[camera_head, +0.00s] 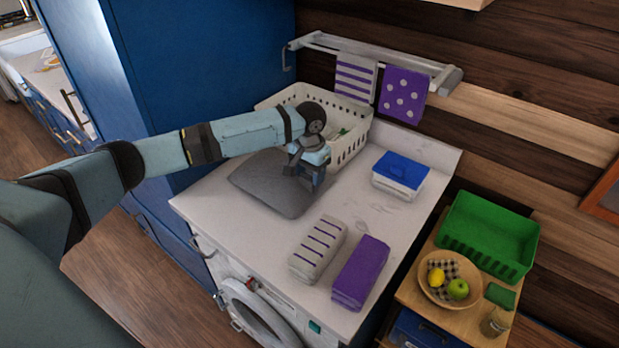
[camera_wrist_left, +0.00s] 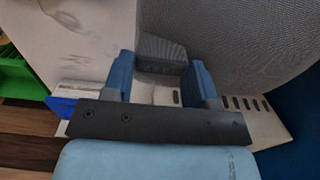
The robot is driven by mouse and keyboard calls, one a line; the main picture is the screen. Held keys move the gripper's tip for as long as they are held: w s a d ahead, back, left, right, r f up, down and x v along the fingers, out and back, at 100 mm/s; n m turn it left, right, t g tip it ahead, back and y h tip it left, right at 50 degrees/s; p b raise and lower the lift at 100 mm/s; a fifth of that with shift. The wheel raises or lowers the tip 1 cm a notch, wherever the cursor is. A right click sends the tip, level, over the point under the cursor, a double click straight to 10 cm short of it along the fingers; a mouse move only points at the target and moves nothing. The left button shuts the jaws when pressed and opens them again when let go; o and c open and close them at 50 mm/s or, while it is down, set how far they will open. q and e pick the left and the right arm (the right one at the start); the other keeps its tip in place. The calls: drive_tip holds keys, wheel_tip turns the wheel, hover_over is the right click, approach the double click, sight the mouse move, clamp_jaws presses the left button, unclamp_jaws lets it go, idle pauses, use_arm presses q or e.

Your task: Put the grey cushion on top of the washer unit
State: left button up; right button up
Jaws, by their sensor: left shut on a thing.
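The grey cushion (camera_head: 262,186) is flat and squarish, over the left part of the white top of the washer unit (camera_head: 405,228). It looks level and close to that top; I cannot tell whether it rests fully on it. My left gripper (camera_head: 306,180) is shut on the cushion's right edge. In the left wrist view the cushion (camera_wrist_left: 235,35) fills the upper right, and a grey part of it sits between the fingers of the left gripper (camera_wrist_left: 163,78). My right gripper is not in view.
A white slotted basket (camera_head: 347,150) stands behind the cushion. A blue-lidded box (camera_head: 400,172), a striped folded towel (camera_head: 318,248) and a purple folded towel (camera_head: 360,273) share the top. A towel rail (camera_head: 375,58) hangs behind. A side table with a green basket (camera_head: 488,235) and fruit bowl (camera_head: 437,292) stands right.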

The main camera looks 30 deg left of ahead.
use_arm(q)
wheel_tip(320, 180, down, 2)
drive_tip(key=shift+w+f, duration=0.1)
drive_tip(key=o, duration=1.3)
drive_tip(key=shift+f, duration=0.1)
drive_tip(key=shift+r, duration=0.5)
wheel_tip(320, 180, up, 10)
drive_tip(key=shift+r+b, duration=0.25)
drive_tip(key=shift+b, duration=0.5)
drive_tip(key=shift+r, duration=0.4)
